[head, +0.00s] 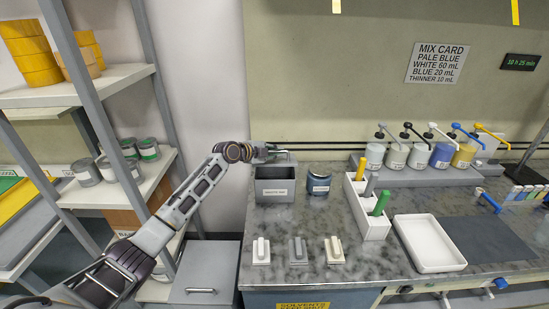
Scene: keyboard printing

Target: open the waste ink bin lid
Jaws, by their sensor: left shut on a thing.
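The waste ink bin (275,198) is a small grey box with a white label on its front. It stands at the back left of the marbled counter. Its top looks open, with a dark inside showing. My left gripper (279,154) is at the bin's upper rear edge, its arm reaching in from the left. It is shut on what looks like the handle of the bin's lid. The lid appears raised at the back, seen nearly edge-on; its exact angle is hard to tell. My right gripper is out of view.
A dark blue-grey jar (318,186) stands just right of the bin. Three scraper-like tools (297,252) lie in front. A white holder (372,226) with coloured sticks and a white tray (430,264) are further right. A grey shelf rack (160,90) stands left.

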